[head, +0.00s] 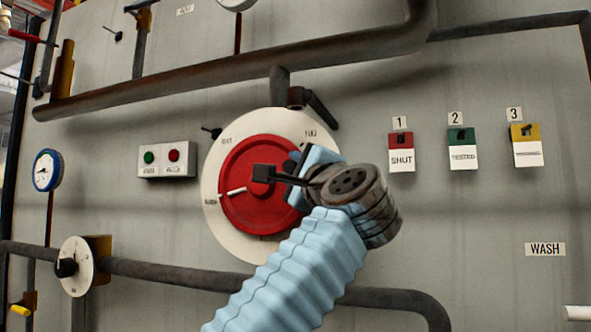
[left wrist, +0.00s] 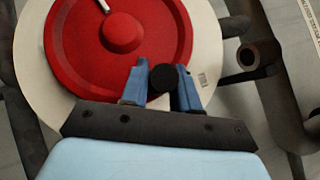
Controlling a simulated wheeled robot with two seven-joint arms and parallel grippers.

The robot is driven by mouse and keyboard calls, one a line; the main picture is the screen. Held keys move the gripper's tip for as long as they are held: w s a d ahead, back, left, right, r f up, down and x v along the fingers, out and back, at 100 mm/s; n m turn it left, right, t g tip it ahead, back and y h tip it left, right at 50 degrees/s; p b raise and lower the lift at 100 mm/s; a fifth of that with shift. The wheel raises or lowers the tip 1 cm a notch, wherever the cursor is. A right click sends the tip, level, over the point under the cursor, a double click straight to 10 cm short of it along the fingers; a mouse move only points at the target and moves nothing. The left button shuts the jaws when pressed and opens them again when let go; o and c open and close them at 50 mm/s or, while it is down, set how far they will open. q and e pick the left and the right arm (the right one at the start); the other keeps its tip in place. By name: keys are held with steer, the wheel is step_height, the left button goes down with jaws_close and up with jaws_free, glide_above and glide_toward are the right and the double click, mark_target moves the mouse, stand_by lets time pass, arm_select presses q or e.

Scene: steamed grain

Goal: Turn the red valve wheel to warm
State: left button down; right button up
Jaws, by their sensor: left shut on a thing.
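The red valve wheel (head: 236,207) sits on a round white dial plate (head: 213,217) on the grey wall panel. Its white pointer line aims left and slightly down, at a small label on the left of the dial. "FULL" is printed at upper right; the other dial labels are too small to read surely. In the left wrist view the wheel (left wrist: 85,40) fills the upper left. My left gripper (head: 297,178), at the wheel's right side, is shut on the black knob (left wrist: 163,80), with a blue finger on each side of it. My gripper and arm hide the wheel's right rim. My right gripper is not in view.
A thick pipe (head: 190,83) runs above the wheel, with a dark lever (head: 320,109) at the dial's upper right. A two-button box (head: 167,159) is left. Three tags, including the red SHUT tag (head: 401,150), hang right. A small white dial (head: 78,266) is lower left.

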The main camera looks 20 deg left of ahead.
arm_select(q)
steer(key=c, duration=0.9)
jaws_free()
steer(key=shift+c, duration=0.2)
steer(key=shift+s, duration=0.1)
steer(key=b+v, duration=0.5)
steer(key=v, duration=0.8)
steer(key=shift+s+d, duration=0.25)
steer(key=shift+f, duration=0.15)
